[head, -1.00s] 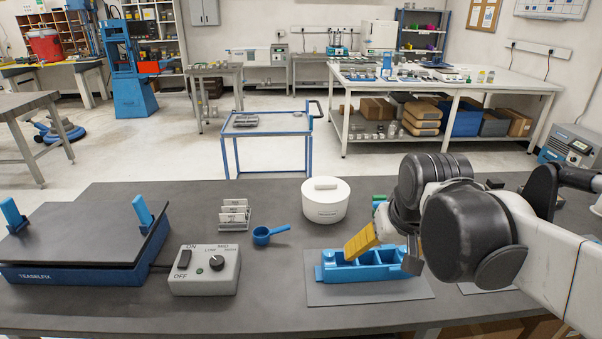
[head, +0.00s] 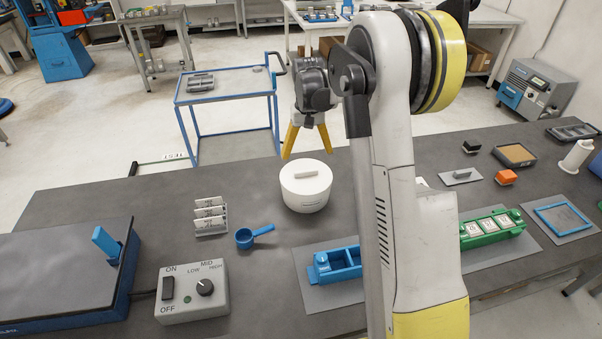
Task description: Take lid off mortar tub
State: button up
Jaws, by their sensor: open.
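The mortar tub (head: 306,198) is a round white tub standing upright on the dark grey table. Its white lid (head: 305,178) is on it, with a bar-shaped handle (head: 306,168) across the top. My gripper (head: 307,154) has yellow fingers, spread apart and pointing down. It appears in the picture just above and behind the lid handle, and nothing shows between the fingers. I cannot tell the exact height gap to the lid.
A blue scoop (head: 251,236) and a small white card rack (head: 210,214) stand left of the tub. A control box (head: 192,291) is at the front left. A blue mould (head: 338,262) lies front right, partly behind my arm. A green mould (head: 488,228) is farther right.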

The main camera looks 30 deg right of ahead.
aim_at(306, 170)
jog(key=f, duration=0.2)
jog(key=f+b, duration=0.1)
jog(key=f, duration=0.2)
jog(key=f+b, duration=0.1)
jog(key=f, duration=0.2)
jog(key=shift+w+d+f, duration=0.1)
jog(key=shift+w+f, duration=0.15)
jog(key=shift+w, duration=0.1)
jog(key=shift+r, duration=0.1)
jog(key=c, duration=1.3)
